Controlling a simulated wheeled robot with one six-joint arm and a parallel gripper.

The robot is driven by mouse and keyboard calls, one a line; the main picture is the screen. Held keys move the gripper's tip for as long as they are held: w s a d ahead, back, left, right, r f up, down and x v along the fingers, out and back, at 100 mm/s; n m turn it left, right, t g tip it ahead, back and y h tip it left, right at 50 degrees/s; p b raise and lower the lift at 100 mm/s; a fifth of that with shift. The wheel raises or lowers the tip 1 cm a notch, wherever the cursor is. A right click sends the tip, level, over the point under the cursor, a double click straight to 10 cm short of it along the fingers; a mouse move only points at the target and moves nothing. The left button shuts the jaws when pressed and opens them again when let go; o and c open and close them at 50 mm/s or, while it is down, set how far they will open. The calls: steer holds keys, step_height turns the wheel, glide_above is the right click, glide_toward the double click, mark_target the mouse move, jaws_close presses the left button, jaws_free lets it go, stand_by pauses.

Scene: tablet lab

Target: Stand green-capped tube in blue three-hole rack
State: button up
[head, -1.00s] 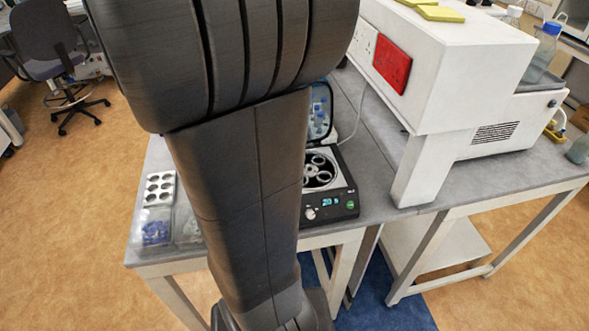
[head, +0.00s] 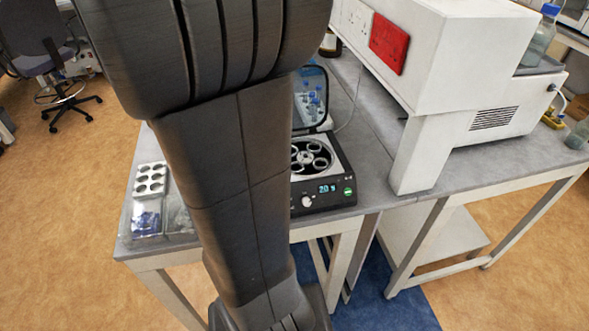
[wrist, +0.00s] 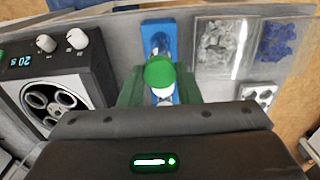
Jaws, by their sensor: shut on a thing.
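The green-capped tube (wrist: 160,73) shows cap-first in the wrist view, with its white body below the cap. My gripper (wrist: 160,88) is shut on it, one green finger on each side. The blue rack (wrist: 159,28) lies just beyond the tube, on the grey bench top. The cap and tube cover part of the rack, so I cannot see all its holes or whether the tube's lower end touches it. In the head view my arm hides the gripper, tube and rack.
A black centrifuge (head: 321,176) with round wells stands left of the rack in the wrist view. A large white instrument (head: 440,60) stands farther right.

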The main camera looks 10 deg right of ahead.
steer(key=shift+f, duration=0.1)
steer(key=shift+f+b, duration=0.35)
steer(key=shift+f, duration=0.05)
steer(key=shift+f, duration=0.15)
stand_by(0.5)
steer(key=shift+f+b, duration=0.6)
steer(key=shift+f, duration=0.05)
steer(key=shift+f, duration=0.15)
steer(key=shift+f+b, duration=0.4)
steer(key=shift+f, duration=0.25)
stand_by(0.4)
steer(key=shift+f+b, duration=0.55)
